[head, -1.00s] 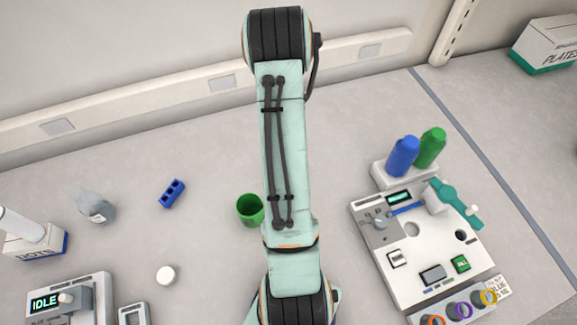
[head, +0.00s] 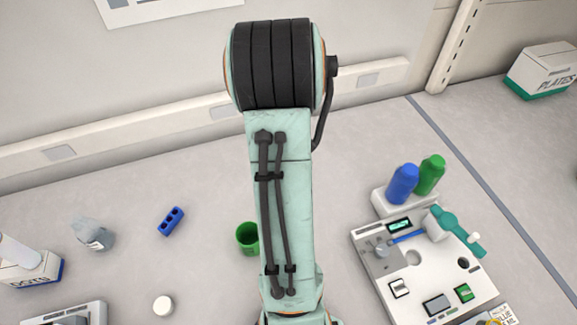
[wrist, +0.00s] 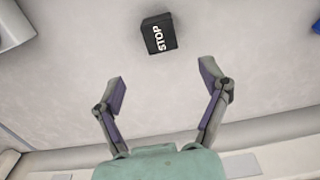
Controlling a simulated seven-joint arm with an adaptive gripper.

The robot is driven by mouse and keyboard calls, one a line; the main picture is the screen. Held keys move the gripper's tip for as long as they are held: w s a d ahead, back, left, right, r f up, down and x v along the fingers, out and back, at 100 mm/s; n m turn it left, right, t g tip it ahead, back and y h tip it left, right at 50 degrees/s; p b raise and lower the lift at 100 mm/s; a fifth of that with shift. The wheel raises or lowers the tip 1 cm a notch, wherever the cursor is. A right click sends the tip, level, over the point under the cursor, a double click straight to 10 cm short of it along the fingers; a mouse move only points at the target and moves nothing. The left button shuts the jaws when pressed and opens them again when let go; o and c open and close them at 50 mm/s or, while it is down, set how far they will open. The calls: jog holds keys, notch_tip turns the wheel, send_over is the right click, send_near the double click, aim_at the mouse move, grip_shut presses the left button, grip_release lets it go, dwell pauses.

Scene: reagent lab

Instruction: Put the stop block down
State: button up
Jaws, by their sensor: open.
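The stop block (wrist: 159,33) is a small dark block with white STOP lettering. In the wrist view it rests on the grey bench top, at the top middle of the picture. My gripper (wrist: 162,88) is open and empty, with its two fingers apart. The block lies beyond the fingertips, apart from both of them. In the head view my arm covers the middle, and neither the gripper nor the stop block shows there.
A green cup (head: 247,238) stands close beside my arm. A blue block with holes (head: 171,221) and a white cap (head: 163,305) lie to the left. A white device (head: 430,275) and blue and green bottles (head: 403,184) stand to the right.

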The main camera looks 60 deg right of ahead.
jog(key=w+a+r+n, duration=0.2)
jog(key=w+a+r, duration=0.15)
jog(key=a, duration=0.35)
jog(key=w+a+r+n, duration=0.2)
jog(key=a+r, duration=0.3)
jog(key=a, duration=0.2)
jog(key=s+a+r+n, duration=0.1)
jog(key=s+a+n, duration=0.2)
jog(key=a, duration=0.5)
jog(key=s+a+r+n, duration=0.2)
jog(key=s+a, duration=0.3)
jog(key=a, duration=0.4)
jog(key=shift+s+a+r+n+y, duration=0.15)
jog(key=shift+s+a+n+y, duration=0.1)
jog(key=shift+n+y, duration=0.25)
jog(key=shift+d, duration=0.1)
